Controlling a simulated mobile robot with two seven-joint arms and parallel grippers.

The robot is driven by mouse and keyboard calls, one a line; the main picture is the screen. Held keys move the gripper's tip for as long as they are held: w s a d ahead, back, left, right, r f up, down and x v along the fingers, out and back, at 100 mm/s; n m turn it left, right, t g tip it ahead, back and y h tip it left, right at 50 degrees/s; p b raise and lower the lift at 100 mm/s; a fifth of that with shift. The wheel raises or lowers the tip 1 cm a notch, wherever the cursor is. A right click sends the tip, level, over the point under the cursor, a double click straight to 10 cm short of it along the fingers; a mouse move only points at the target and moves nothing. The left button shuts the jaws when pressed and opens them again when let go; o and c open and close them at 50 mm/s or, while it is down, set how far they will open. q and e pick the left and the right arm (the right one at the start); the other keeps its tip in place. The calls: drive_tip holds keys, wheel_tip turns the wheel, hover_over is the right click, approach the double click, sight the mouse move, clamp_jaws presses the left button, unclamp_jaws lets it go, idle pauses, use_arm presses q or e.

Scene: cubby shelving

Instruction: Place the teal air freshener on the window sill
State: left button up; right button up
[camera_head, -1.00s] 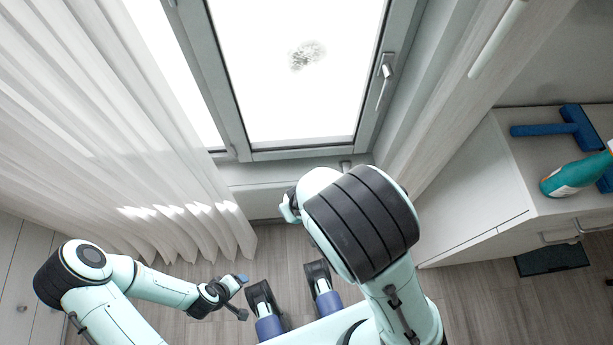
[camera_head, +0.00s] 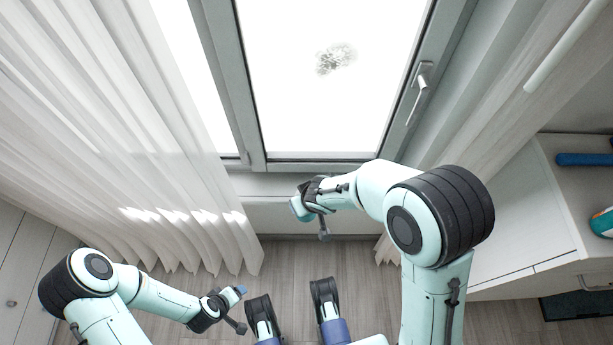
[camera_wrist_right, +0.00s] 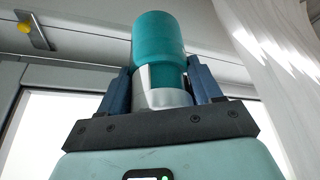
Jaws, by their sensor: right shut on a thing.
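The teal air freshener (camera_wrist_right: 158,40), a cylinder with a silver-white lower part, stands out between the blue fingers of my right gripper (camera_wrist_right: 160,82) in the right wrist view. The gripper is shut on it. In the head view my right gripper (camera_head: 301,208) is in front of the window, close to the pale sill (camera_head: 265,187) under the frame. The air freshener cannot be clearly told apart from the gripper there. My left gripper (camera_head: 238,297) is low at the left, away from the sill; its finger opening is too small to judge.
A sheer curtain (camera_head: 150,200) hangs left of the window and another curtain (camera_head: 470,110) hangs right. A white cabinet (camera_head: 520,210) stands at the right with a blue-handled tool (camera_head: 585,160) and a teal bottle (camera_head: 602,222) on top. A window handle (camera_head: 420,90) sticks out.

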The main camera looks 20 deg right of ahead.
drive_tip(key=w+d, duration=0.3)
drive_tip(key=w, duration=0.8)
wheel_tip(320, 180, down, 7)
drive_tip(key=shift+r+b, duration=0.1)
drive_tip(key=shift+b, duration=1.15)
use_arm(q)
drive_tip(key=shift+g, duration=0.6)
drive_tip(key=s+f, duration=0.1)
drive_tip(key=f, duration=0.1)
drive_tip(key=s+a+f, duration=0.1)
drive_tip(key=f, duration=0.1)
drive_tip(key=shift+s, duration=0.35)
use_arm(e)
drive_tip(key=shift+w+d, duration=0.1)
use_arm(q)
drive_tip(key=shift+s+f, duration=0.1)
drive_tip(key=shift+f, duration=0.05)
use_arm(e)
drive_tip(key=shift+f, duration=0.2)
drive_tip(key=o, duration=0.9)
